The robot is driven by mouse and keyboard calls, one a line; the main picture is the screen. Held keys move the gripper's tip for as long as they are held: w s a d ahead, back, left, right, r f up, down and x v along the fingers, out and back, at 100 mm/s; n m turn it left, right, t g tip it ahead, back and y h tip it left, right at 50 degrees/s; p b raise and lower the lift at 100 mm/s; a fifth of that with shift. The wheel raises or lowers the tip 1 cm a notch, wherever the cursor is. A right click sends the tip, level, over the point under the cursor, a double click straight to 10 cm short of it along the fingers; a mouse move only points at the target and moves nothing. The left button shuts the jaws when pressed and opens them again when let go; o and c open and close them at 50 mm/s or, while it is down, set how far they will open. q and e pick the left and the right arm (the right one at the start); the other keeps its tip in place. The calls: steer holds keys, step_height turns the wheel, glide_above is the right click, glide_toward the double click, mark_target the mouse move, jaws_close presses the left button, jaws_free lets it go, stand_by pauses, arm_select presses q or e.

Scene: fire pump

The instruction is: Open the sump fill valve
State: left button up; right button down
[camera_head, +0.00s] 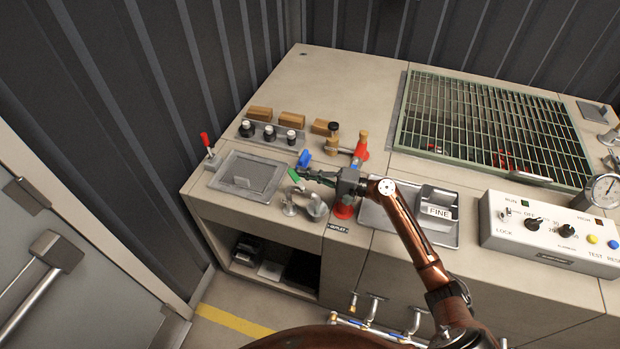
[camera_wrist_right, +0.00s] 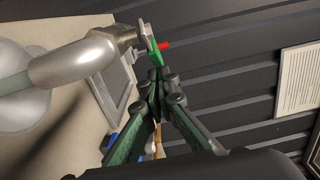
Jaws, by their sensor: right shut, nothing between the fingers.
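A green lever (camera_head: 295,175) sits by a short curved grey spout (camera_head: 315,207) near the front edge of the bench. In the right wrist view the green lever (camera_wrist_right: 153,48) shows at the end of the grey pipe (camera_wrist_right: 85,58). No readable label marks it as the sump fill valve. My right gripper (camera_head: 305,173) is shut and empty, with its fingertips (camera_wrist_right: 158,78) close beside the green lever; I cannot tell whether they touch. A blue lever (camera_head: 304,158) is just behind the fingers. My left gripper is not in view.
A recessed grey sink (camera_head: 270,178) lies left of the fingers, with a red-handled lever (camera_head: 206,142) beyond. Black-capped bottles (camera_head: 268,133) and wooden blocks stand behind. A control box (camera_head: 550,235) is at right.

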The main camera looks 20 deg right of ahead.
mark_target(294, 173)
steer(key=shift+w+a+r+p, duration=0.1)
steer(key=shift+w+a+p, duration=0.1)
steer(key=shift+a, duration=0.6)
steer(key=shift+w+a+r+p, duration=0.1)
steer(key=shift+w+a+p, duration=0.1)
steer(key=shift+a, duration=0.6)
steer(key=shift+a+f, duration=0.1)
steer(key=shift+a, duration=0.05)
stand_by(0.7)
steer(key=v, duration=1.2)
